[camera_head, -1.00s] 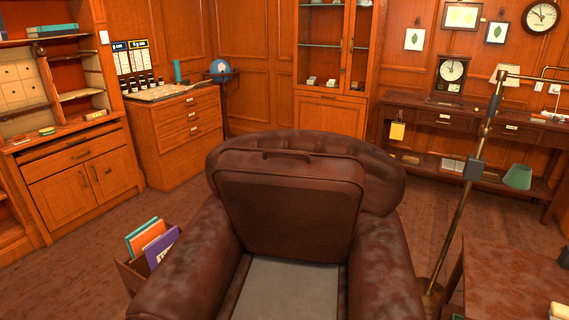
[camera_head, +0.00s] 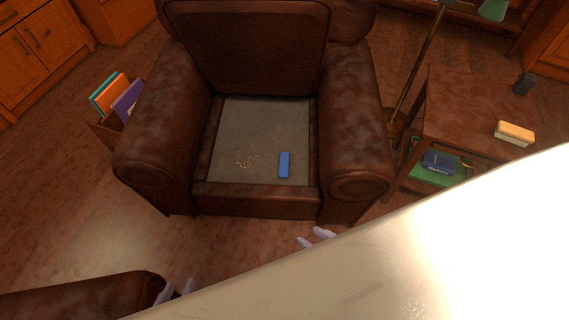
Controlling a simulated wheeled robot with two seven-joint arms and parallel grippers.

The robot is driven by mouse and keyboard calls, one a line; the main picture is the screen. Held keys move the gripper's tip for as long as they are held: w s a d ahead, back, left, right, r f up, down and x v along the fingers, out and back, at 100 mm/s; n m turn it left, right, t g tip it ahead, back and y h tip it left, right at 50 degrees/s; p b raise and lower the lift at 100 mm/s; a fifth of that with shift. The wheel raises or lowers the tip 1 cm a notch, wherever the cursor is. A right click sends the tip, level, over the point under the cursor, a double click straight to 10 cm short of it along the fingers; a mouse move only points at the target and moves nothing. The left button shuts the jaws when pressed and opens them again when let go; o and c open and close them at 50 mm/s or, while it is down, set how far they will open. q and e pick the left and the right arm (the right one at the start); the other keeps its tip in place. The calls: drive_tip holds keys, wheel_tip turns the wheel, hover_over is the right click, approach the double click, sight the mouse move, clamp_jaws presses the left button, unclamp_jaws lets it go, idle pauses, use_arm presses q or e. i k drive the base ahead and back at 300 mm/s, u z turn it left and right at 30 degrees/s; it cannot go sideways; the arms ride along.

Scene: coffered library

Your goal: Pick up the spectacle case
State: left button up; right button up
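A small blue oblong case (camera_head: 284,165) lies on the grey seat base of the brown leather armchair (camera_head: 153,140), near its front edge; it may be the spectacle case, but I cannot be sure. A darker blue item (camera_head: 440,161) lies on the green thing on the side table's lower shelf. My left gripper (camera_head: 176,291) shows at the bottom left, its pale fingertips apart and nothing between them. My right gripper (camera_head: 314,238) shows just in front of the armchair, partly hidden by a pale foreground surface; its fingertips look apart. Both are away from the blue case.
A side table (camera_head: 465,100) stands right of the armchair, with a yellow-and-white block (camera_head: 514,133) and a dark cup-like object (camera_head: 523,84) on top. A rack with books (camera_head: 127,100) stands at left. Another leather piece (camera_head: 80,296) is at lower left. Floor between is clear.

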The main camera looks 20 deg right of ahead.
sight(283, 172)
drive_tip(key=z, duration=0.05)
drive_tip(key=k, duration=1.1)
drive_tip(key=u, duration=0.35)
drive_tip(key=i, duration=0.65)
drive_tip(key=z, duration=0.6)
drive_tip(key=i, duration=1.05)
